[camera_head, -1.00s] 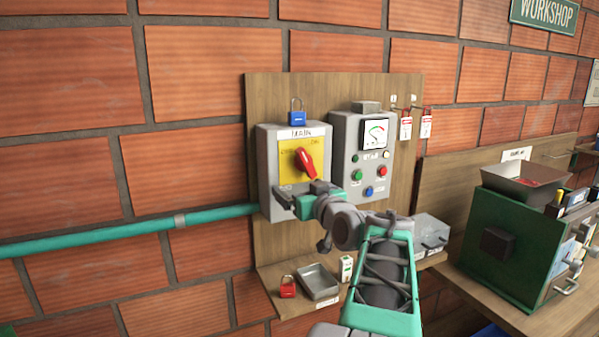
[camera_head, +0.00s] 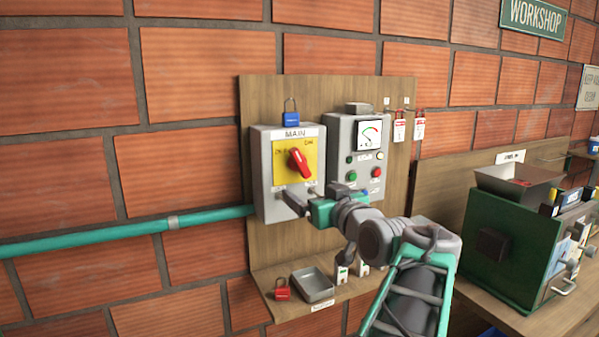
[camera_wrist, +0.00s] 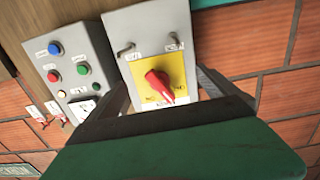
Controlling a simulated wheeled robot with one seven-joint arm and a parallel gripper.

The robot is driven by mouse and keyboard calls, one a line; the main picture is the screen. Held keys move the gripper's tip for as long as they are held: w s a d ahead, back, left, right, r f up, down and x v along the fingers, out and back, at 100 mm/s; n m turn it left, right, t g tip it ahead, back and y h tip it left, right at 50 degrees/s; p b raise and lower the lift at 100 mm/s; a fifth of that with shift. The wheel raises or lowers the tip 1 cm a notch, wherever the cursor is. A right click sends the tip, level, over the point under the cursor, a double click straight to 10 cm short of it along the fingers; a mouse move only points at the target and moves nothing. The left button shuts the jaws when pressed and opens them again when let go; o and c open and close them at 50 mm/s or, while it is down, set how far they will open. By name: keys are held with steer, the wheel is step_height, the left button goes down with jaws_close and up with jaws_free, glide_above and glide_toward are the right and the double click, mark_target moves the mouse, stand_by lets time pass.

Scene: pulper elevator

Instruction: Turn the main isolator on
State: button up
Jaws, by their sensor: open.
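The main isolator is a grey box (camera_head: 262,190) labelled MAIN, mounted on a wooden backboard. Its red rotary handle (camera_head: 299,161) sits on a yellow plate (camera_head: 283,152) and is tilted, pointing toward the lower right in the head view. My gripper (camera_head: 294,199) is in front of the lower part of the box, below the handle. In the wrist view the red handle (camera_wrist: 160,86) shows between the two spread fingers, ahead of them. The gripper is open and holds nothing. Contact with the box cannot be told.
A grey control panel (camera_head: 341,135) with a gauge and buttons stands right of the isolator. A blue padlock (camera_head: 291,119) is on top of the isolator. A shelf below holds a red padlock (camera_head: 282,291) and a grey tray (camera_head: 313,284). A green machine (camera_head: 500,240) stands right.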

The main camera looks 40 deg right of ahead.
mark_target(304, 167)
steer(key=shift+s+a, duration=0.2)
steer(key=shift+s, duration=0.5)
steer(key=shift+s+a+f+b, duration=0.1)
steer(key=shift+a+f+b, duration=0.05)
steer(key=shift+f+b, duration=0.4)
steer(key=shift+c, duration=2.1)
steer(key=r+n, duration=0.1)
steer(key=d+r+n, duration=0.1)
steer(key=r+n, duration=0.1)
steer(key=d+r+n, duration=0.1)
steer(key=r, duration=0.1)
steer(key=shift+w+r+t, duration=0.15)
steer(key=shift+w+t, duration=0.15)
steer(key=shift+w, duration=0.1)
steer(key=c, duration=0.4)
steer(key=shift+f+n, duration=0.3)
steer(key=shift+n, duration=0.3)
steer(key=shift+c, duration=1)
steer(key=shift+w+r, duration=0.1)
steer(key=shift+w, duration=0.25)
steer(key=shift+c, duration=0.7)
steer(key=p+x, duration=0.2)
steer(key=x, duration=0.4)
steer(key=shift+w, duration=0.45)
steer(key=shift+c, duration=0.4)
steer(key=shift+w+d, duration=0.15)
